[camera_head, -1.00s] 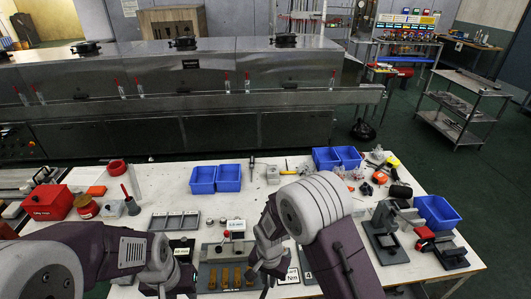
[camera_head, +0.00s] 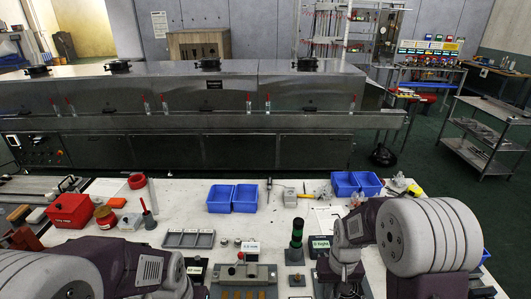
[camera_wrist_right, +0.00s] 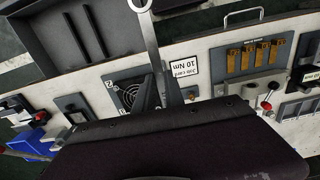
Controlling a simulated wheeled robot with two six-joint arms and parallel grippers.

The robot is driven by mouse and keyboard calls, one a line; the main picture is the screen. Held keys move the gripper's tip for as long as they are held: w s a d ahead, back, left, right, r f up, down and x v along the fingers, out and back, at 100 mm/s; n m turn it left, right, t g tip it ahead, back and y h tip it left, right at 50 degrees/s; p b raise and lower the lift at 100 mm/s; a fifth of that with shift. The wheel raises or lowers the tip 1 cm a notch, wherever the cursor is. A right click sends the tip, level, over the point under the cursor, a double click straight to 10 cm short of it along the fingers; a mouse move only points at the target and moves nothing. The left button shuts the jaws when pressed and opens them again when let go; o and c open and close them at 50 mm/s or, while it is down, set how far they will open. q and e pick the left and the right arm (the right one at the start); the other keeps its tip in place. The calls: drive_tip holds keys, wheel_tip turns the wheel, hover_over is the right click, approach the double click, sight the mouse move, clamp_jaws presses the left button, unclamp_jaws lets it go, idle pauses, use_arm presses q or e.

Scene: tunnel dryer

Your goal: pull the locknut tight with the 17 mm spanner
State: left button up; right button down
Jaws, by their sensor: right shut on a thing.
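My right gripper (camera_head: 345,284) is low over the front of the white bench, right of the green and black stack light. In the right wrist view a long silver spanner (camera_wrist_right: 152,38) runs up from my gripper, its ring end at the top edge. My right gripper (camera_wrist_right: 172,95) is shut on it; dark parts of my wrist hide the lower end. I cannot read its size. My left gripper (camera_head: 180,290) is at the bottom edge, mostly cut off, and its jaws do not show clearly. I cannot make out the locknut.
A fixture with orange-brown pieces (camera_wrist_right: 254,58) and a card reading 10 Nm (camera_wrist_right: 183,66) are on the bench. Blue bins (camera_head: 232,198), a red box (camera_head: 71,211), a grey tray (camera_head: 188,238) and the stack light (camera_head: 296,242) stand around. Bare bench top lies left of the bins.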

wheel_tip(320, 180, down, 6)
drive_tip(key=b, duration=0.6)
drive_tip(key=shift+f, duration=0.25)
